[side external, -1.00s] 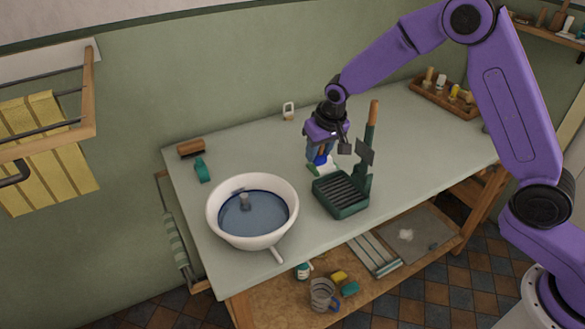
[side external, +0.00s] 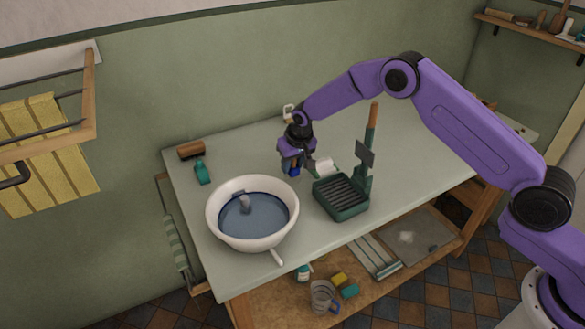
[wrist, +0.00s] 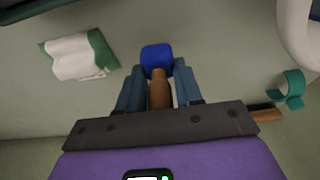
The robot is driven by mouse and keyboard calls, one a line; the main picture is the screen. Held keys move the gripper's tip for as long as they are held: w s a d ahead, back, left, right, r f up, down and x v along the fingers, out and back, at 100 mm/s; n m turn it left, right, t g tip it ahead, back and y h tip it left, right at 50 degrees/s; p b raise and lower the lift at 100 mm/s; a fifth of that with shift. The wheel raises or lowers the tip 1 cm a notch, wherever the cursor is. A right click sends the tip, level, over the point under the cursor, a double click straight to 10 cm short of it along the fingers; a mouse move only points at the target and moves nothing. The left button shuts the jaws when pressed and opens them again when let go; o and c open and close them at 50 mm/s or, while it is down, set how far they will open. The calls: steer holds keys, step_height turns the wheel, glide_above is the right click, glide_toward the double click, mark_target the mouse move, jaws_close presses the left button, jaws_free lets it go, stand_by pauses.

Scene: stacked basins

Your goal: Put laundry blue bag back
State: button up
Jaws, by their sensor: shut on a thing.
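The laundry blue bag is a small blue block on a brown wooden handle. In the wrist view my gripper (wrist: 160,88) is shut on the handle, and the blue bag (wrist: 156,56) sticks out beyond the fingertips. In the side view the bag (side external: 294,171) shows as a small blue patch below my gripper (side external: 292,162), over the worktop to the right of the basin. The white basin (side external: 223,236) holds bluish water with a grey object in it. It also shows at the top right of the wrist view (wrist: 295,35).
A white and green packet-like thing (side external: 323,167) lies right of my gripper. A dark green ribbed stand (side external: 341,208) with an upright wooden handle is at the front right. The back middle worktop is mostly clear.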

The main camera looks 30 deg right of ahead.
steer(key=shift+f, duration=0.9)
steer(key=shift+f, duration=0.2)
steer(key=o, duration=1)
steer(key=shift+r, duration=0.1)
steer(key=v, duration=1.2)
